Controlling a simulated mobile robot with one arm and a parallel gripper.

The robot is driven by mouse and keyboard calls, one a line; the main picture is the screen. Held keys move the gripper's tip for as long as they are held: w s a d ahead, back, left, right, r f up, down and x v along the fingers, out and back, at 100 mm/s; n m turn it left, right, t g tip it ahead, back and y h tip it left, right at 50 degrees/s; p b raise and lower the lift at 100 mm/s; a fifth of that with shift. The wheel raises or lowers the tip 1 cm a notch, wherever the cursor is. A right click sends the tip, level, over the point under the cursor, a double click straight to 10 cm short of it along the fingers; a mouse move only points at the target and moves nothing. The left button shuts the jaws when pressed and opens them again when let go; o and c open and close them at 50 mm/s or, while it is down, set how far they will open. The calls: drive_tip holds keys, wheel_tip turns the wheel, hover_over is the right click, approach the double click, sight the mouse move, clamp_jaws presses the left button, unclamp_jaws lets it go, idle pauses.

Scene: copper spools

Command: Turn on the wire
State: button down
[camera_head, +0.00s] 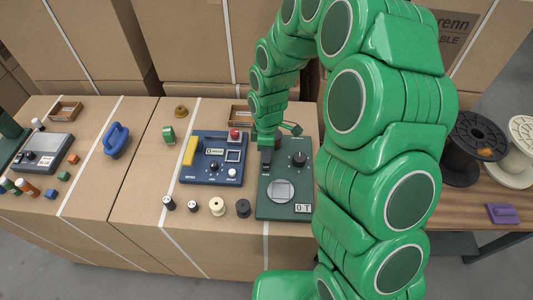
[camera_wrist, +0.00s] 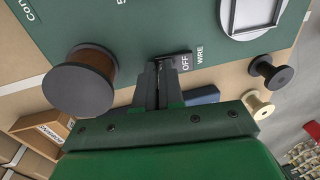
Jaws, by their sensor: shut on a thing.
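The wire switch (camera_wrist: 184,62) is a small dark block marked OFF, beside the word WIRE on a green panel (camera_head: 298,180). My gripper (camera_wrist: 160,72) is shut on the switch in the wrist view, its fingertips covering part of it. In the head view my gripper (camera_head: 266,153) is over the panel's upper left, and the switch's lever cannot be made out there. A spool with dark flanges and a brown copper-coloured winding (camera_wrist: 97,72) stands on the panel left of the fingers in the wrist view.
A blue control box (camera_head: 213,160) with a red button stands left of the panel. Small spools (camera_head: 217,206) stand in front of it. A black knob (camera_head: 299,159) and a pale square plate (camera_head: 280,191) are on the panel. Large spools (camera_head: 475,148) stand at the right.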

drive_tip(key=shift+s+d+f+g, duration=0.15)
drive_tip(key=shift+s+f+g, duration=0.15)
drive_tip(key=shift+s+f, duration=0.6)
drive_tip(key=shift+s+r, duration=0.2)
drive_tip(key=shift+s, duration=0.9)
drive_tip(key=w+r, duration=0.2)
drive_tip(key=r, duration=0.1)
drive_tip(key=w+r, duration=0.1)
drive_tip(key=r, duration=0.1)
drive_tip(key=v, duration=0.9)
wheel_tip(320, 180, up, 6)
drive_tip(key=m, duration=0.3)
hover_over(267, 169)
drive_tip(key=w+d, duration=0.1)
drive_tip(key=d, duration=0.3)
drive_tip(key=s+d+r+m, duration=0.2)
drive_tip(key=s+d+m, duration=0.2)
drive_tip(key=s, duration=0.4)
drive_tip(key=s+d+r+m, duration=0.2)
drive_tip(key=s+d+m, duration=0.3)
drive_tip(key=s, duration=0.4)
drive_tip(key=s+d+r+m, duration=0.3)
drive_tip(key=s+d+m, duration=0.2)
drive_tip(key=s, duration=0.3)
drive_tip(key=shift+s+m, duration=0.25)
drive_tip(key=shift+m, duration=0.25)
